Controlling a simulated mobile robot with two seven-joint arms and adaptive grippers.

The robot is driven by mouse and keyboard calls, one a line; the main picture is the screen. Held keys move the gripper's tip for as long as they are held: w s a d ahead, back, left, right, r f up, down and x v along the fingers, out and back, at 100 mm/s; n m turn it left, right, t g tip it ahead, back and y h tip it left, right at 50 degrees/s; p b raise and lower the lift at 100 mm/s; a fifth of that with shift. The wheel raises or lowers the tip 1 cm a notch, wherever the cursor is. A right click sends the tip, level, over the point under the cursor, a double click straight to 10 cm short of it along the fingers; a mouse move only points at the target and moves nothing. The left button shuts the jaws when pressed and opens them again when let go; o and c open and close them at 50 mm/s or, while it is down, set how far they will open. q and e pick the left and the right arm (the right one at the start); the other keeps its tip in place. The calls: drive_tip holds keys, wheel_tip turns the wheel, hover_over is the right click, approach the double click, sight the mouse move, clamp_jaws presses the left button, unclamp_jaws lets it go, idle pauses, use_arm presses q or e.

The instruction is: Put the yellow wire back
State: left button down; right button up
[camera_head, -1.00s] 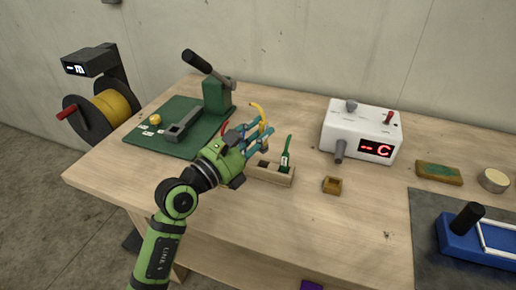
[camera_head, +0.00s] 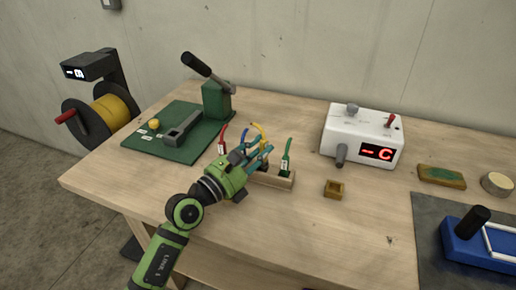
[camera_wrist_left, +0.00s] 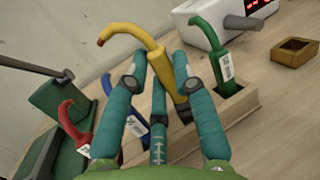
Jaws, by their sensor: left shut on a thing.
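The yellow wire (camera_head: 259,131) stands roughly upright with its bent top free; it also shows in the left wrist view (camera_wrist_left: 150,42). My left gripper (camera_head: 264,153) is shut on it, with teal fingers on both sides in the left wrist view (camera_wrist_left: 166,72). Its lower end is at the wooden rack (camera_head: 285,182); I cannot tell how deep it sits in a slot. A green wire (camera_wrist_left: 222,55) with a white label stands in the slot to the right. A blue wire (camera_wrist_left: 131,116) and a red wire (camera_wrist_left: 72,123) stand to the left. My right gripper is out of view.
A green press (camera_head: 217,104) on a green mat stands behind left. A white box with a red display (camera_head: 361,135) and a small empty wooden box (camera_head: 334,189) are to the right. A yellow spool (camera_head: 111,109) is at far left. The front table is clear.

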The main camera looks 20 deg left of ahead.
use_arm(q)
drive_tip(key=shift+f, duration=0.4)
drive_tip(key=c, duration=1)
unclamp_jaws()
drive_tip(key=shift+r, duration=0.6)
drive_tip(key=b+v, duration=0.2)
drive_tip(key=v, duration=0.8)
drive_tip(key=shift+s+a+f, duration=0.15)
drive_tip(key=shift+s, duration=0.15)
drive_tip(key=shift+s+a+b, duration=0.3)
drive_tip(key=shift+s, duration=0.35)
